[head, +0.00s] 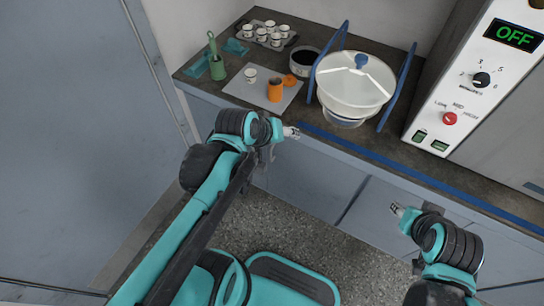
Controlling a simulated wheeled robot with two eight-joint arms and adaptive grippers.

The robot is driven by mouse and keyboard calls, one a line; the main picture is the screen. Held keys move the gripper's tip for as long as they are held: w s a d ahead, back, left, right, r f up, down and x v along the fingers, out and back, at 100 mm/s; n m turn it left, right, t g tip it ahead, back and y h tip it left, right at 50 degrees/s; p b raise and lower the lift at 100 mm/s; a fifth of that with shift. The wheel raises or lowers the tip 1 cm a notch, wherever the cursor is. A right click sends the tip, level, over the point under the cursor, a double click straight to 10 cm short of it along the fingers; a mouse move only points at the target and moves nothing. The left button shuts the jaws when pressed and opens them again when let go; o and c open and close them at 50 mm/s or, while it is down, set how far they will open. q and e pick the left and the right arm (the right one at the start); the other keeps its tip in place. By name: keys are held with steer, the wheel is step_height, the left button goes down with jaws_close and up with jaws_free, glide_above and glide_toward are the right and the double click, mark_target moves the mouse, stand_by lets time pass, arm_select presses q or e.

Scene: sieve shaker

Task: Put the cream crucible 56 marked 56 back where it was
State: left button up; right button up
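A small cream crucible (251,75) with a dark mark stands on the grey mat (232,88) on the counter; its number is too small to read. A grey rack (247,42) at the back left holds several similar cream crucibles, their marks also unreadable. My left gripper (292,132) is in front of the counter's front edge, to the right of and nearer than the mat, apart from the crucible. My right gripper (397,209) is lower right, in front of the cabinet fronts. Neither gripper visibly holds anything; finger opening is too small to judge.
A dark-filled bowl (304,60) and the large white lidded sieve vessel (352,88) between blue bars stand right. The control panel (482,75) reads OFF.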

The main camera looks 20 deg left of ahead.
arm_select(q)
steer(key=s+f+m+y, duration=0.1)
steer(key=s+m, duration=0.4)
steer(key=s, duration=0.1)
steer(key=shift+s+d+m, duration=0.25)
steer(key=shift+m, duration=0.15)
